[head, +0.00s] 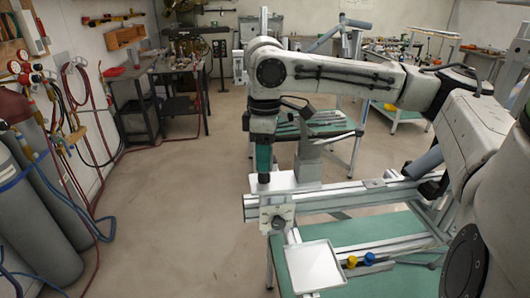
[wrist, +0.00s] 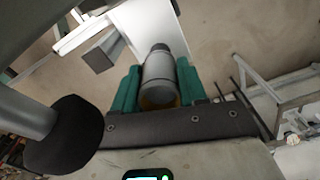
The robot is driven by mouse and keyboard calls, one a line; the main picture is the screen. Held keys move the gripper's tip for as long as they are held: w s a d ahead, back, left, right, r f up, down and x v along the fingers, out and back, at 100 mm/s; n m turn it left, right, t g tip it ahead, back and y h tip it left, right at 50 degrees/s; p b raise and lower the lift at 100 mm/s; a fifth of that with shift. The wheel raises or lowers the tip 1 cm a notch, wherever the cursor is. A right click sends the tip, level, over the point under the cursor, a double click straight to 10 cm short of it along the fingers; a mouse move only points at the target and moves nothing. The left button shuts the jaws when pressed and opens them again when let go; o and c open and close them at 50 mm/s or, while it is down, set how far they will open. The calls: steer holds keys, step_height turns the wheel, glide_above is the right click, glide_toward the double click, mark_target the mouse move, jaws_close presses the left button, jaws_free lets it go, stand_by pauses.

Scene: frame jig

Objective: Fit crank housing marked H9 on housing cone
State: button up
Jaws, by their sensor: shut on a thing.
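My gripper (head: 264,168) points down with its green fingers at the left end of the jig's aluminium rail (head: 345,198). In the wrist view the green fingers stand on either side of a grey cylinder (wrist: 158,75), and my gripper is shut on it. The cylinder has a darker, narrower far end, which points away from the wrist. It looks like a crank housing, but no H9 mark can be read. In the head view its dark lower end (head: 264,182) shows just below the fingers. I cannot make out the housing cone in either view.
A white plate (head: 285,183) lies beside the gripper. A clamp block (head: 277,215) sits at the rail's left end. A white tray (head: 313,268) and yellow (head: 352,262) and blue (head: 369,258) knobs are in front. Gas cylinders (head: 40,205) stand left; the floor between is clear.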

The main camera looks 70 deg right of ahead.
steer(key=shift+f+b, duration=0.95)
steer(key=shift+f, duration=0.85)
steer(key=o, duration=1.3)
